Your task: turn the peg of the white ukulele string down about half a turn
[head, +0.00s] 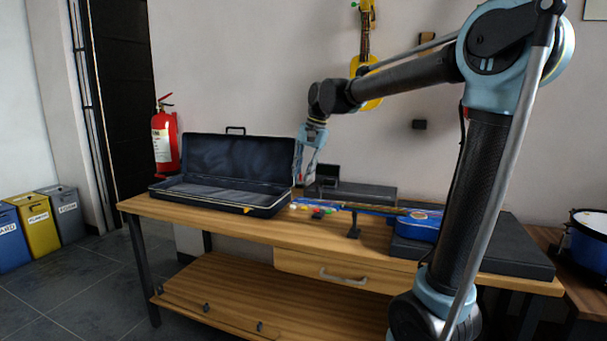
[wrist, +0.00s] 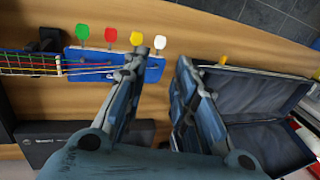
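The blue ukulele (head: 418,226) lies on the wooden table with its neck pointing left. In the wrist view its blue headstock (wrist: 100,72) carries green, red, yellow and white pegs along one edge. The white peg (wrist: 160,42) is at the headstock's far end from the neck, its flat knob facing up in the picture. My gripper (wrist: 160,66) is open and empty, its fingers spread on both sides of the headstock's end. The white peg shows beyond the fingertips, between them and apart from both. In the head view my gripper (head: 306,174) points down above the headstock, which is small there.
An open dark case (head: 225,205) stands on the table left of the headstock; its lining also shows in the wrist view (wrist: 262,100). A dark box (head: 360,192) lies behind the ukulele. A small black stand (head: 354,226) is under the neck. The yellow peg (wrist: 137,38) is close beside the white one.

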